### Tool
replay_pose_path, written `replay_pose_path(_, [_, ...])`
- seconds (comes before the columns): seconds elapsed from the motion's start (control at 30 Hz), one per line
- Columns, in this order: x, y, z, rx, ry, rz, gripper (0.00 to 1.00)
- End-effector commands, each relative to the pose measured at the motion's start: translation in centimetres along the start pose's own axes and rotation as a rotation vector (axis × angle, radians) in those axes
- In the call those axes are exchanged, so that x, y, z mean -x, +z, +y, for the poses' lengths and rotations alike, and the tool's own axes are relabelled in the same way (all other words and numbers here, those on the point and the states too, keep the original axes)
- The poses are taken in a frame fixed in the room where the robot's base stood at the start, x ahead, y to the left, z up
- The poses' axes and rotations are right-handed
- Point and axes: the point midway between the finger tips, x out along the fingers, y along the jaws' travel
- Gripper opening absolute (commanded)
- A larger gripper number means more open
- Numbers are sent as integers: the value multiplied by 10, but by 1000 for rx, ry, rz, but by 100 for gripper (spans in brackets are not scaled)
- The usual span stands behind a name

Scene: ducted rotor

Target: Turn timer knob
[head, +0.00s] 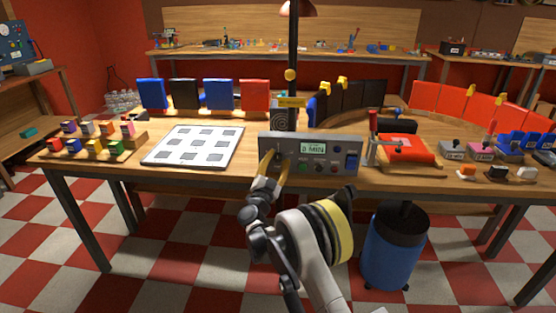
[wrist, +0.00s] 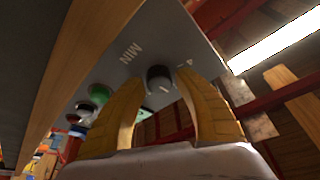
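The grey control panel (head: 345,165) stands on the front of the workbench and has a small lit display (head: 313,149) that seems to read 0 MIN. The dark round timer knob (wrist: 158,77) is at the panel's left part, near the printed MIN lettering in the wrist view. My gripper (head: 274,154) is at the left end of the panel. Its two yellow fingers (wrist: 162,84) are apart, one on each side of the knob, with a visible gap around it. I cannot tell how deep the fingertips reach. In the head view the fingers partly hide the knob.
A white board with grey squares (head: 190,157) lies to the left. A red clamped piece (head: 408,149) lies to the right.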

Motion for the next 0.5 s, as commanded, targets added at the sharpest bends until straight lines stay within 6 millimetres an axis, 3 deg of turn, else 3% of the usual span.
replay_pose_path(0.37, [2, 0, 0, 0, 0, -1, 52])
replay_pose_path(0.5, [19, 1, -1, -1, -2, -2, 52])
